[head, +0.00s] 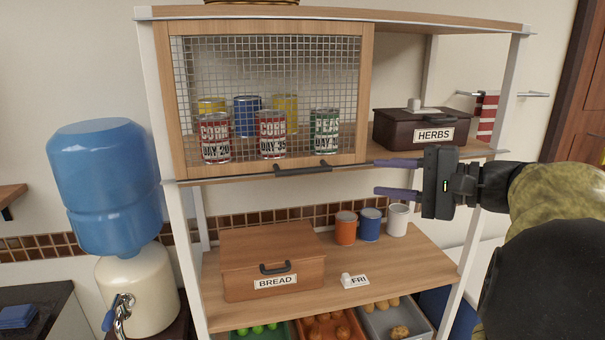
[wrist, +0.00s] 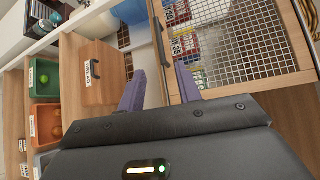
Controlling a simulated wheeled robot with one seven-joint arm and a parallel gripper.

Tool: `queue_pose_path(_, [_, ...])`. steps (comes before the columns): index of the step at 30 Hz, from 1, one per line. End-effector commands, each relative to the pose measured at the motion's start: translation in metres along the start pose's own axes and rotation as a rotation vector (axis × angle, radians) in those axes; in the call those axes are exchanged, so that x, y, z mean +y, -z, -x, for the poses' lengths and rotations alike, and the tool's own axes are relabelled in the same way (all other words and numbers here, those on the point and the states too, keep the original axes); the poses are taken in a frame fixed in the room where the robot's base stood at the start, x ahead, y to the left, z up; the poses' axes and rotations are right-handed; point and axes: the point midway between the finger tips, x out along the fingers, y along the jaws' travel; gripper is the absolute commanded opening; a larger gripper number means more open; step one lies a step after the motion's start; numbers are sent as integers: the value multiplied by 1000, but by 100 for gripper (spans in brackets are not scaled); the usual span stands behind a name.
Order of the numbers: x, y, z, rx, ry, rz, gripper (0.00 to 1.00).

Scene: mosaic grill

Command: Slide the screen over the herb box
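The screen (head: 367,95) is a wire mesh panel in a wooden frame, over the left part of the upper shelf. Its dark bar handle (head: 303,169) is on the bottom rail. The herb box (head: 400,128), dark brown with a HERBS label, stands uncovered to the right of the screen. My gripper (head: 379,177) is open and empty, to the right of the handle, with its fingers pointing left, one above the other. In the wrist view the handle (wrist: 157,45) lies ahead of the open fingertips (wrist: 160,83), apart from them; the herb box is not seen there.
Several cans (head: 271,134) stand behind the mesh. The lower shelf (head: 415,258) holds a bread box (head: 272,262), three cups (head: 370,224) and a FRI tag (head: 354,281). Produce bins (head: 397,318) sit below. A water dispenser (head: 110,185) stands left. A white upright (head: 490,150) bounds the shelf's right side.

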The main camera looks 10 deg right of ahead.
Motion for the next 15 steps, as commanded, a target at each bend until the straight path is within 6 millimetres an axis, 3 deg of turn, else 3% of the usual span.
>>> queue_pose_path(8, [-1, 0, -14, -2, -1, -2, 34])
queue_pose_path(15, [-2, 0, -52, -3, -2, -4, 34])
